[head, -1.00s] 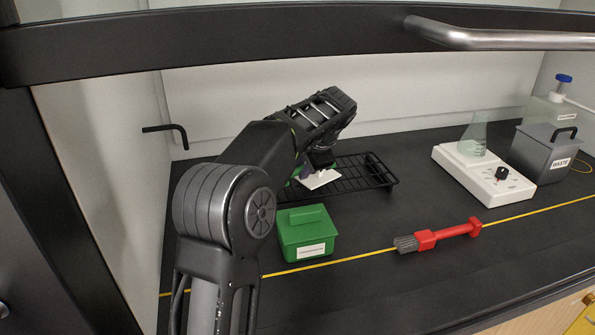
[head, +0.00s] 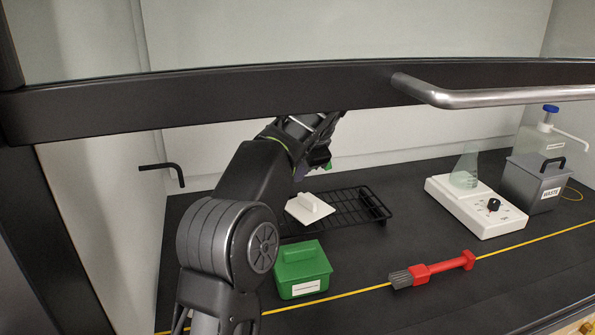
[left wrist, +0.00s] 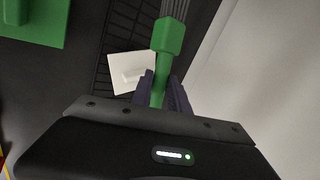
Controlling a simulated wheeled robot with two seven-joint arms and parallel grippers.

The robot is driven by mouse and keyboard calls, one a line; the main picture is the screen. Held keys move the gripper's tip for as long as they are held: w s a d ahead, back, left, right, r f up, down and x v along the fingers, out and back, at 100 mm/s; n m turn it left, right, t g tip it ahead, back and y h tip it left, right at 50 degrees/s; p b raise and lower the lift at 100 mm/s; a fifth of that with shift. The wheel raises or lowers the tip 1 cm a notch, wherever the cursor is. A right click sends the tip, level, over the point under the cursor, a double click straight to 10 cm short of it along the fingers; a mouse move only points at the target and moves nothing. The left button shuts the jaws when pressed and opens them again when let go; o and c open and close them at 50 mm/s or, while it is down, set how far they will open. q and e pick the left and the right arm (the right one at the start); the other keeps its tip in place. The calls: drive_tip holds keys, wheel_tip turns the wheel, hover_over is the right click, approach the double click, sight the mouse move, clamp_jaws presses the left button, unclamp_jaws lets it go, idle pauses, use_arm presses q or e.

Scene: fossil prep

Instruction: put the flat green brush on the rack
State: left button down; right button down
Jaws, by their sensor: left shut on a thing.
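The flat green brush (left wrist: 166,40) is in my left gripper (left wrist: 160,92) in the left wrist view. The purple fingers are shut on its green handle, and its grey bristles point away toward the top edge. In the head view my left gripper (head: 314,163) is up behind the rack's left part, partly hidden by its own arm; only small bits of green show there. The black wire rack (head: 352,207) stands on the dark bench, and the brush appears raised above bench level. My right gripper is not in view.
A white piece with a raised grip (head: 309,209) lies at the rack's left end. A green lidded box (head: 302,270) stands in front. A red brush (head: 432,270), a white stirrer (head: 478,208) and a grey waste bin (head: 535,185) are to the right. A black sash bar (head: 260,95) crosses above.

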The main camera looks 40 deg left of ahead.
use_arm(q)
drive_tip(key=shift+f, duration=0.1)
idle(0.4)
wheel_tip(320, 180, down, 4)
drive_tip(key=shift+f+b, duration=0.25)
drive_tip(key=shift+b, duration=0.4)
drive_tip(key=shift+f, duration=0.15)
wheel_tip(320, 180, down, 5)
drive_tip(key=shift+r, duration=0.2)
drive_tip(key=shift+f, duration=0.15)
